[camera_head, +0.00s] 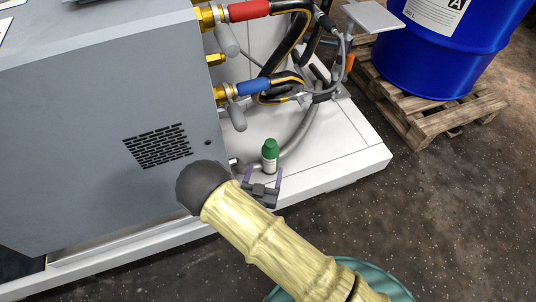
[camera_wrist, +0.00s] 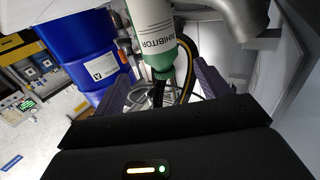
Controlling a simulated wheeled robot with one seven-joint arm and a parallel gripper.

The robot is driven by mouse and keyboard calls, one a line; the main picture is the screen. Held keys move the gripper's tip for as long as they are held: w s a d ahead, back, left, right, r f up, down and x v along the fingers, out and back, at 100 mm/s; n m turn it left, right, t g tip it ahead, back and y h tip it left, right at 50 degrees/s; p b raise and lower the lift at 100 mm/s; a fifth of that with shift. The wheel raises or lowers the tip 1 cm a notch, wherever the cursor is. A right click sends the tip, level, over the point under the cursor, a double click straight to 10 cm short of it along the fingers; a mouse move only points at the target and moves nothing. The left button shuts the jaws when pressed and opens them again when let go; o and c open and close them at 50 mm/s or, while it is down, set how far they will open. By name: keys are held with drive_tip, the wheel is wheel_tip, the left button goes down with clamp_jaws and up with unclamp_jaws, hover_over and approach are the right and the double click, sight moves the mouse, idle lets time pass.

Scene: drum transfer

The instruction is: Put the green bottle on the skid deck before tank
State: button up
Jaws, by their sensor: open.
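The green bottle (camera_head: 270,158) with a white label stands upright on the white skid deck (camera_head: 345,165), in front of the hoses and close to the grey cabinet's corner. Which part is called the tank is not clear from the pictures.
The grey cabinet (camera_head: 100,120) fills the left. Red and blue hose couplings (camera_head: 250,88) and a grey pipe (camera_head: 300,128) are close behind the bottle. A blue drum (camera_head: 440,45) stands on a wooden pallet (camera_head: 420,118). The deck right of the bottle is clear.

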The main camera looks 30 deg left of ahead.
drive_tip(key=shift+v, duration=0.8)
drive_tip(key=shift+w, duration=0.1)
